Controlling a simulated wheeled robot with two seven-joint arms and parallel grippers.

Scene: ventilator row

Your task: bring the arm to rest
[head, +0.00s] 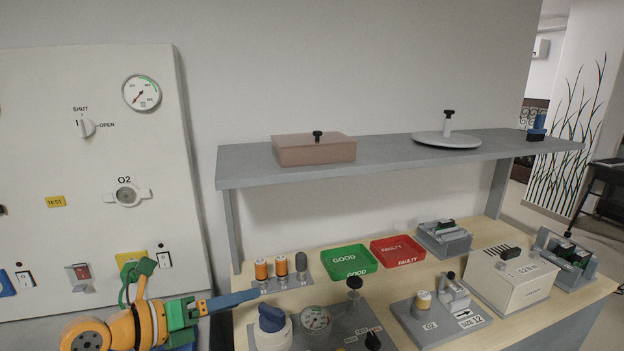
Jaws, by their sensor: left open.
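My left gripper (245,298) is at the bottom left of the head view, at the end of my orange arm. A long blue finger points right, toward the left edge of the bench. The second finger is not clearly seen. I see nothing held in the gripper, and it is open. It is in front of the lower right part of the white wall panel (70,130). My right gripper is not in view.
Close to the fingertip, the wooden bench (428,268) holds orange-topped cylinders (262,270), a blue-knobbed gauge unit (272,320), a green tray (349,248) and a red tray (397,240). A grey shelf (385,163) stands above. The wall above the shelf is clear.

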